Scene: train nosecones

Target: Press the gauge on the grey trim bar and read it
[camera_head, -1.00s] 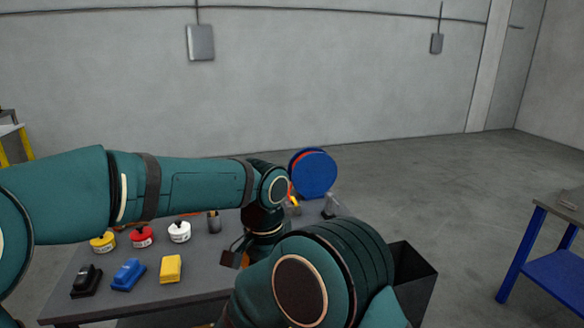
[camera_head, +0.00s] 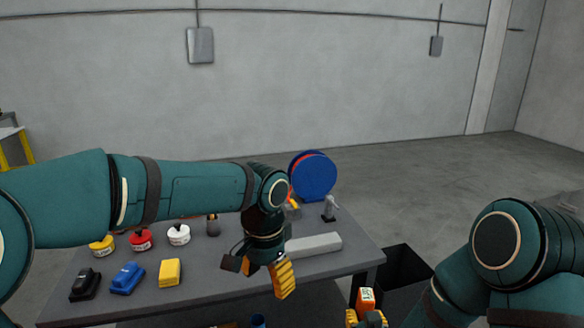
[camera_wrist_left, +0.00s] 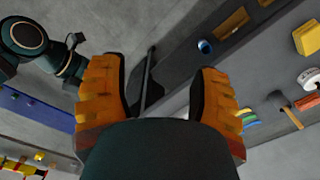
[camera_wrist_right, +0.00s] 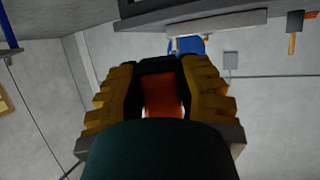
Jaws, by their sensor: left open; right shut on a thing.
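The grey trim bar (camera_head: 313,244) lies on the table, right of my left wrist. Its left end is hidden behind that wrist, and it also shows in the right wrist view (camera_wrist_right: 217,22). An orange gauge (camera_head: 366,298) with a pale face is held upright in my right gripper (camera_head: 367,318). The gauge also shows as an orange block between the fingers in the right wrist view (camera_wrist_right: 163,95). It is apart from the bar, beyond the table's front right corner. My left gripper (camera_head: 259,270) is open and empty at the table's front edge; its fingers are spread in the left wrist view (camera_wrist_left: 160,85).
Yellow, red and white pots (camera_head: 179,234) and black, blue and yellow blocks (camera_head: 170,271) stand on the table's left side. A blue disc (camera_head: 313,176) and a small grey tool (camera_head: 329,209) are at the back. A dark bin (camera_head: 405,268) stands right of the table (camera_head: 205,290).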

